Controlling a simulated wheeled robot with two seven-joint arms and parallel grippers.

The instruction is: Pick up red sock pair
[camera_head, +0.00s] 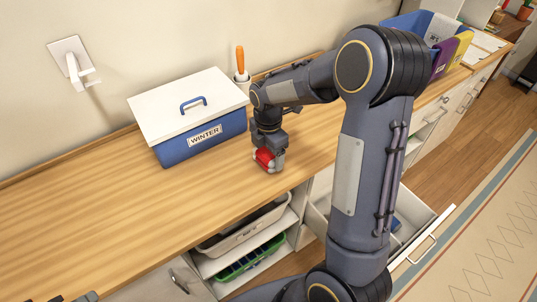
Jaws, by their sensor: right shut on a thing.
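The red sock pair (264,157) is a small red bundle at the counter's front part, right of the blue box. My right gripper (270,160) points down over it and is shut on it, with the fingers at its sides. The fingers hide part of the bundle. I cannot tell whether it touches the counter. My left gripper is not clearly in view; only a dark piece shows at the bottom left edge.
A blue box labelled WINTER (205,140) with a white lid (160,112) stands left of the gripper. A cup with an orange-handled tool (240,62) stands behind. An open drawer (427,240) is below right. The wooden counter (110,210) is clear at left.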

